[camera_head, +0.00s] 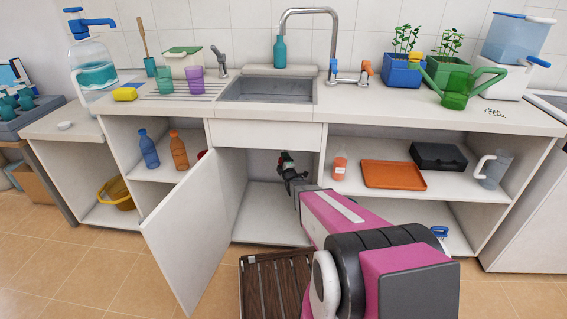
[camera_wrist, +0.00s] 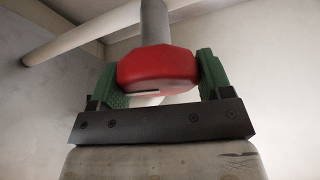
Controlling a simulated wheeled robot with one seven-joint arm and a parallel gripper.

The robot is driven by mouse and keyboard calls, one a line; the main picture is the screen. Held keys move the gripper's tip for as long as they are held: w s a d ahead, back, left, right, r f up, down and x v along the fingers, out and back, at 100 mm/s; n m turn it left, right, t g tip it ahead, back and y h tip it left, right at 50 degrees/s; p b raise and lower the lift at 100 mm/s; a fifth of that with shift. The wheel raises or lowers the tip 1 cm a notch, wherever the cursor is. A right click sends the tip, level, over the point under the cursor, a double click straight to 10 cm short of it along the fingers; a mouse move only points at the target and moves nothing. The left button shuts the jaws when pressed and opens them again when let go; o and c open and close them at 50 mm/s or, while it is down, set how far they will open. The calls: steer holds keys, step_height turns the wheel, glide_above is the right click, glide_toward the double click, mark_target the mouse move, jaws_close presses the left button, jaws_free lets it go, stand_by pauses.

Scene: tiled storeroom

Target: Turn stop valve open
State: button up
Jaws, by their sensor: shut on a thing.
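The stop valve's red handle (camera_wrist: 158,68) shows in the wrist view, between the green finger pads of my gripper (camera_wrist: 160,75). A grey vertical pipe (camera_wrist: 153,18) rises behind and above the handle. My gripper is shut on the handle, with one pad on each side. In the head view my gripper (camera_head: 288,165) reaches into the open cabinet under the sink. The valve is too small and too covered there to make out its position. The valve body is mostly hidden behind the handle.
The white cabinet door (camera_head: 192,230) stands open left of my arm. A shelf to the right holds an orange tray (camera_head: 393,175) and a soap bottle (camera_head: 340,166). A dark slatted mat (camera_head: 268,285) lies on the floor. A pale pipe (camera_wrist: 85,35) crosses the upper left in the wrist view.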

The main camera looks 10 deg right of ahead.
steer(key=shift+n+g, duration=0.4)
steer(key=shift+n, duration=0.6)
steer(key=shift+f, duration=0.1)
steer(key=o, duration=0.9)
steer(key=shift+c, duration=0.2)
steer(key=s, duration=0.7)
steer(key=shift+s+d, duration=0.25)
steer(key=shift+d, duration=0.2)
steer(key=shift+w, duration=0.1)
